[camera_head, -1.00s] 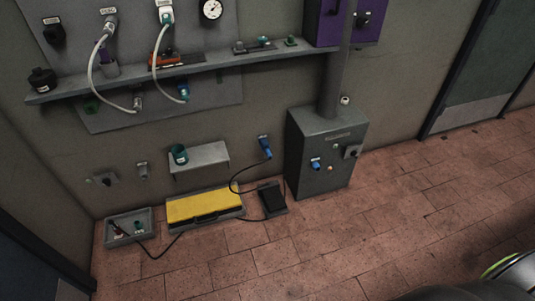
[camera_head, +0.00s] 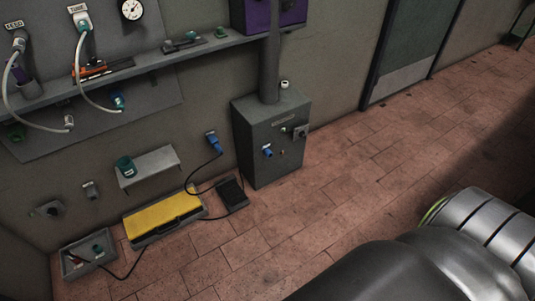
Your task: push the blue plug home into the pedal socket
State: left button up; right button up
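A blue plug (camera_head: 214,143) with a dark cable is at a fitting low on the wall, left of the grey floor cabinet. I cannot tell how deep it sits, and the socket behind it is not distinct. Its cable loops down to the floor near the black pedal (camera_head: 231,194). Another blue connector (camera_head: 267,151) is on the front of the grey cabinet. Neither of my grippers shows in the head view; only part of my own body shows at the lower right.
A yellow-topped platform (camera_head: 163,215) lies left of the pedal, and a grey tray (camera_head: 88,255) with small items lies farther left. The grey cabinet (camera_head: 270,135) stands against the wall. A small shelf (camera_head: 148,167) juts out above the platform. The tiled floor (camera_head: 345,200) to the right is clear.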

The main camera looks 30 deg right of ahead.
aim_at(216, 145)
jog(key=i+j+z, duration=0.2)
jog(key=i, duration=0.25)
jog(key=i+z, duration=0.25)
jog(key=i, duration=0.2)
jog(key=i+j+z, duration=0.2)
jog(key=i, duration=0.25)
jog(key=j, duration=0.1)
